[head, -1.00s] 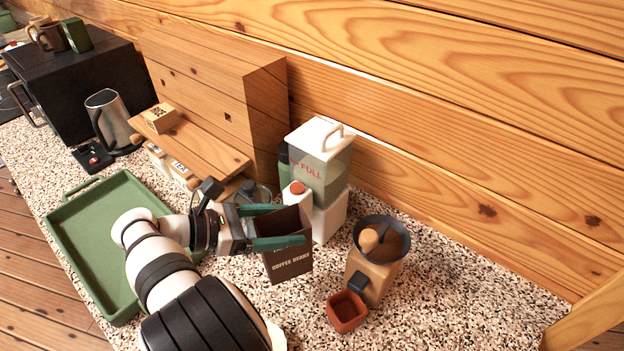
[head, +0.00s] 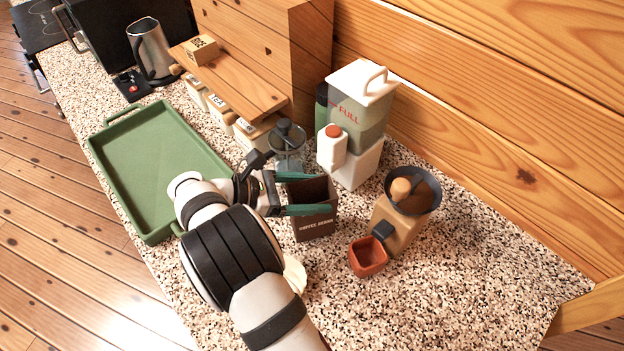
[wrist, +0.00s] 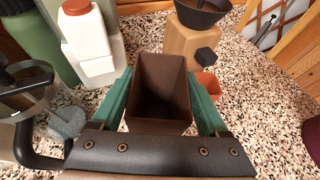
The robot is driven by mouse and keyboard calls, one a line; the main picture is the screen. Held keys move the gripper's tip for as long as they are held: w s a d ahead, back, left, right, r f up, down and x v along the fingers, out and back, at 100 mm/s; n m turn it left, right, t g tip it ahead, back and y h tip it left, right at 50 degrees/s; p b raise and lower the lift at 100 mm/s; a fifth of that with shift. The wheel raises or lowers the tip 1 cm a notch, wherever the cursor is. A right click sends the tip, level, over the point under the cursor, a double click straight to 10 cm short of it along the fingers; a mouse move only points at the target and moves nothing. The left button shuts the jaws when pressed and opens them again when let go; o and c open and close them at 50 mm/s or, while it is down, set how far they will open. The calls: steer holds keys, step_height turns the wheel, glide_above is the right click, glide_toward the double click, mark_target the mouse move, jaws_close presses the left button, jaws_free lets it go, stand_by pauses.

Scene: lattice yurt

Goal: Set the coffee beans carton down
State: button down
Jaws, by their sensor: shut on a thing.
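The coffee beans carton (head: 314,226) is a dark brown, open-topped box with pale lettering on its front. My gripper (head: 306,196) has its green fingers shut on the carton from both sides near its top. In the wrist view the carton (wrist: 160,92) stands upright between the two fingers (wrist: 160,103), and its inside looks dark and empty. The carton's base is at or very close to the speckled counter (head: 440,270); I cannot tell whether it touches.
A grinder (head: 398,222) with a dark hopper and a small terracotta cup (head: 368,257) stand right of the carton. A white dispenser (head: 358,120), a white bottle (head: 332,148) and a glass press (head: 290,145) stand behind. A green tray (head: 150,170) lies left. The front right counter is clear.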

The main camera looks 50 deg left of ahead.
steer(key=shift+f, duration=0.9)
jaws_free()
steer(key=shift+f, duration=0.1)
steer(key=v, duration=1.5)
steer(key=shift+s+a+r, duration=0.2)
steer(key=shift+s+r, duration=0.05)
steer(key=shift+s, duration=0.05)
